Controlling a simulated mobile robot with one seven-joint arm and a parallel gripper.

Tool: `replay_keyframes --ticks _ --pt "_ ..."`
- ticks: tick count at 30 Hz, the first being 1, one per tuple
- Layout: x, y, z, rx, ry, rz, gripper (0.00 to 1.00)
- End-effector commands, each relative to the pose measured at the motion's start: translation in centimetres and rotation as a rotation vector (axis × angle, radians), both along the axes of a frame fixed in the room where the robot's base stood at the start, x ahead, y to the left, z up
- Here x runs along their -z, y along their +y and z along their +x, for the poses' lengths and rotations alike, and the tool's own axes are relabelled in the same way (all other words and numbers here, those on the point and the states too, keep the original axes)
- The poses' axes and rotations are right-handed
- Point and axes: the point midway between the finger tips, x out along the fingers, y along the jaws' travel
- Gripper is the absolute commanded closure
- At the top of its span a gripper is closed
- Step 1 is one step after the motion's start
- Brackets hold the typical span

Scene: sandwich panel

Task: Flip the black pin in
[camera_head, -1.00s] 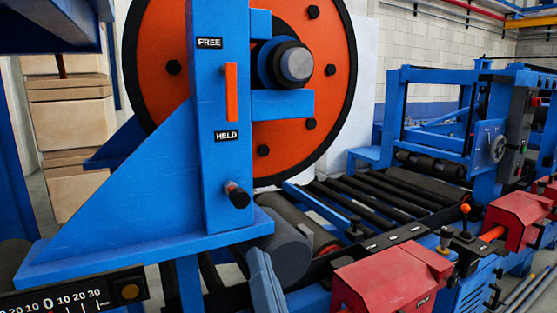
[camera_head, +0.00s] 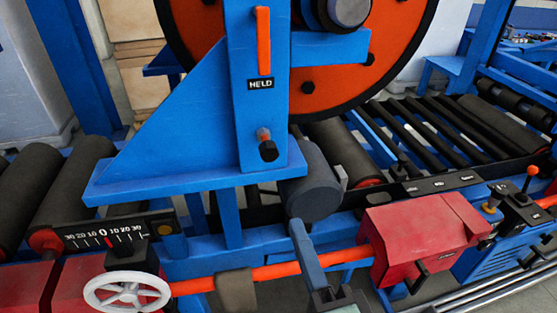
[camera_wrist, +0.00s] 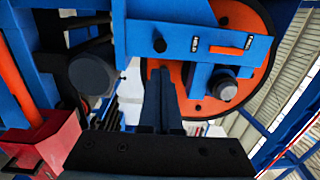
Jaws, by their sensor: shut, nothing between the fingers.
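The black pin (camera_head: 268,148) sticks out of the front of a blue upright post (camera_head: 242,100), below the HELD label (camera_head: 260,85). It also shows in the wrist view (camera_wrist: 160,45), near the end of the post, just beyond my fingertips. My gripper (camera_head: 297,226) is shut and empty, in front of and below the post, with its fingers pointing up in the head view. In the wrist view my gripper (camera_wrist: 160,72) points toward the pin, with a visible gap in the picture. I cannot tell the depth between them.
An orange lever (camera_head: 263,41) sits on the post above the label. A large orange wheel (camera_head: 390,30) stands behind. A dark roller end (camera_head: 312,190) is close to my fingers. A red housing (camera_head: 420,235), orange bar (camera_head: 290,268) and white handwheel (camera_head: 126,292) lie lower down.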

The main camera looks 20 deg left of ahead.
Motion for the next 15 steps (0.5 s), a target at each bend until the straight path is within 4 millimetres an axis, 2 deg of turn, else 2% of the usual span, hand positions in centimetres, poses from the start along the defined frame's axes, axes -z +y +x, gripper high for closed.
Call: replay_keyframes --ticks 5,8,15 --pt "-0.1 0.2 0.4 0.000 -0.002 -0.001 1.00" --pt "-0.4 0.8 1.2 -0.001 -0.004 0.000 1.00" --pt "-0.7 3.7 5.1 -0.002 -0.003 0.000 1.00"
